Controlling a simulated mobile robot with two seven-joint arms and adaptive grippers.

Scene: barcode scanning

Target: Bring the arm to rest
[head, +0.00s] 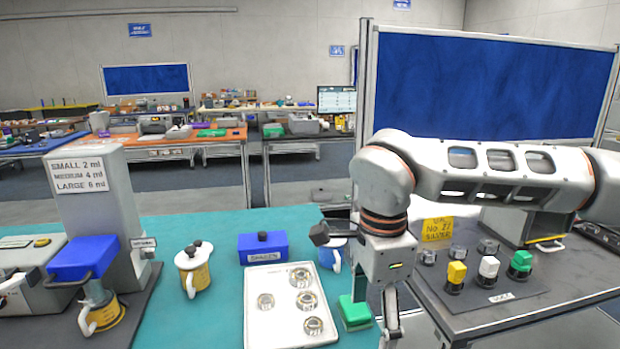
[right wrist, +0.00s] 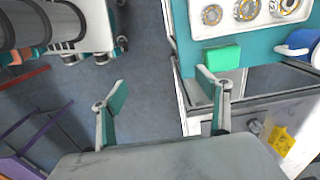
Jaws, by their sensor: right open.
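My right arm (head: 490,172) reaches in from the right in the head view and bends down at the wrist. My right gripper (head: 398,325) hangs low by the right edge of the teal table (head: 215,325), partly cut off by the frame's bottom. The right wrist view shows the gripper (right wrist: 164,94) open, its two green-padded fingers wide apart over bare floor (right wrist: 150,60). Nothing is between them. A green block (head: 354,313) lies near the table's edge beside the gripper, apart from it in the right wrist view (right wrist: 222,55). My left gripper is not in view.
A white tray (head: 254,325) with several metal rings stands on the teal table. A blue box (head: 263,248), a yellow-and-white mug (head: 193,268) and a blue mug (head: 331,255) are nearby. A dark table (head: 530,305) with colored buttons (head: 488,268) stands at right, before a blue partition (head: 490,85).

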